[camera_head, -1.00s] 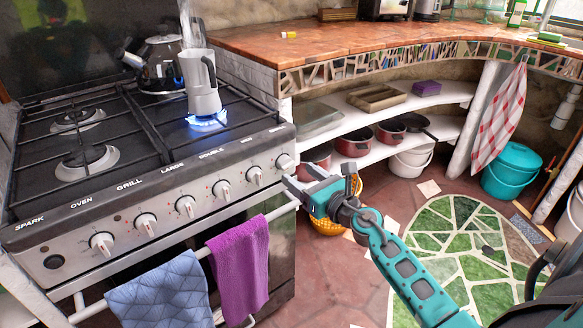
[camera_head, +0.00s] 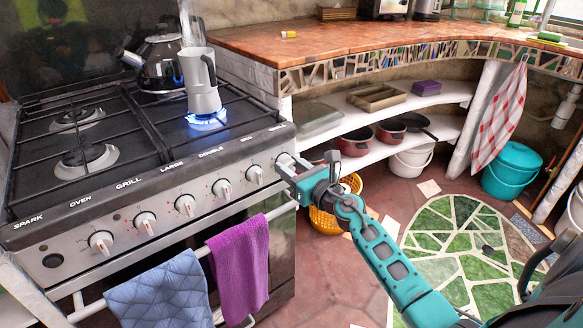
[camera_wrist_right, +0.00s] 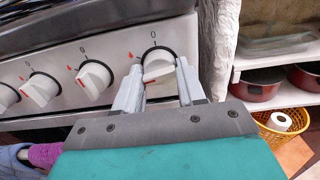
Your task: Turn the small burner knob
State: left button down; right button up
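The small burner knob (camera_head: 284,160) is the white knob at the right end of the stove's front panel, partly hidden by my right gripper (camera_head: 289,169). In the right wrist view, the knob (camera_wrist_right: 158,65) sits between the two pale fingertips of the right gripper (camera_wrist_right: 160,72). One finger is on each side of it. The fingers are apart, and a narrow gap seems to show beside the knob; contact is unclear. A "0" is printed above the knob and a red mark is at its left. My left gripper is in neither view.
More white knobs (camera_head: 254,175) line the panel to the left. A grey pot (camera_head: 203,95) stands over a lit blue flame (camera_head: 206,121). A purple towel (camera_head: 239,265) and a blue towel (camera_head: 160,292) hang below. A yellow basket (camera_head: 324,221) is on the floor behind my right arm.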

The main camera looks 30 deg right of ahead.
jog(key=c, duration=0.5)
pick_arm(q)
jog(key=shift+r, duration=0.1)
pick_arm(e)
jog(key=shift+m+p, duration=0.4)
jog(key=shift+m, duration=0.3)
jog(key=m+p, duration=0.1)
jog(key=m, duration=0.2)
jog(key=m+p, duration=0.1)
jog(key=m, duration=0.3)
jog(key=shift+r+m+p, duration=0.1)
jog(key=shift+m+p, duration=0.25)
jog(key=shift+m, duration=0.05)
jog(key=m+p, duration=0.2)
jog(key=m, duration=0.4)
jog(key=shift+a+r, duration=0.1)
pick_arm(q)
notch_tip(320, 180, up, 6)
jog(key=p, duration=0.2)
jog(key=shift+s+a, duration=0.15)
pick_arm(e)
jog(key=m, duration=0.4)
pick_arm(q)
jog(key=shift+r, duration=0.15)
pick_arm(e)
jog(key=shift+m, duration=0.4)
